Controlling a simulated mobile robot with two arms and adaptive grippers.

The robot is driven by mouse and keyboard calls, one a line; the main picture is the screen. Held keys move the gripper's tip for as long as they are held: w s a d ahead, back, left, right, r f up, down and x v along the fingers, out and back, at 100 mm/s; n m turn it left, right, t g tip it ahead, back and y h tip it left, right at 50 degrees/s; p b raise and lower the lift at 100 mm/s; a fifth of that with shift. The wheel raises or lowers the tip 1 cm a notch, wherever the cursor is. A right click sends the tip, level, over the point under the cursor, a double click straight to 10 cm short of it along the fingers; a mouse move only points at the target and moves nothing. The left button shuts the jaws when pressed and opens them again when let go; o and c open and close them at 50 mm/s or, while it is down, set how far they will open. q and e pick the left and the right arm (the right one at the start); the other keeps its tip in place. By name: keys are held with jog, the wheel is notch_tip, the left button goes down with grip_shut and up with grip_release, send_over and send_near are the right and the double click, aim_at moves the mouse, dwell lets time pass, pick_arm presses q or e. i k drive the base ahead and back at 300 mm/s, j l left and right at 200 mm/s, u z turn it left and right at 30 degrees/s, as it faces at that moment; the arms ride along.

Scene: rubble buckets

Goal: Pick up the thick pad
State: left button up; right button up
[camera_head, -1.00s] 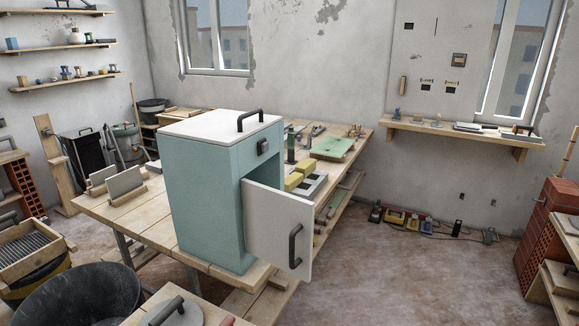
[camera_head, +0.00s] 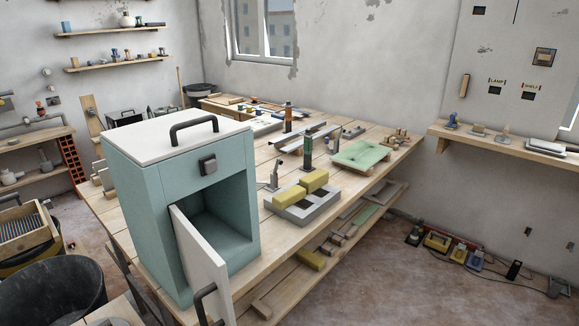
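Two thick yellow pads lie on a grey block with openings (camera_head: 288,212) on the workbench, right of the teal cabinet. One yellow pad (camera_head: 288,196) is nearer, and the other (camera_head: 314,180) is just behind it to the right. A further yellow piece (camera_head: 309,259) lies on the shelf under the bench. I cannot tell which of these is the thick pad. Neither of my grippers is in view.
The teal cabinet (camera_head: 146,205) stands on the bench, its white door (camera_head: 203,262) open towards me. Behind the block are upright tools (camera_head: 307,150) and a green board (camera_head: 361,154). A black bucket (camera_head: 50,290) stands at lower left.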

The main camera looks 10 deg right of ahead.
aim_at(312, 182)
jog(key=i+l+u, duration=0.2)
jog(key=l, duration=0.3)
jog(key=i+l+u, duration=0.2)
jog(key=l, duration=0.35)
jog(key=i+l+u, duration=0.2)
jog(key=l, duration=0.35)
jog(key=l+u, duration=0.2)
jog(key=l, duration=0.35)
jog(key=l+u, duration=0.2)
jog(key=l, duration=0.4)
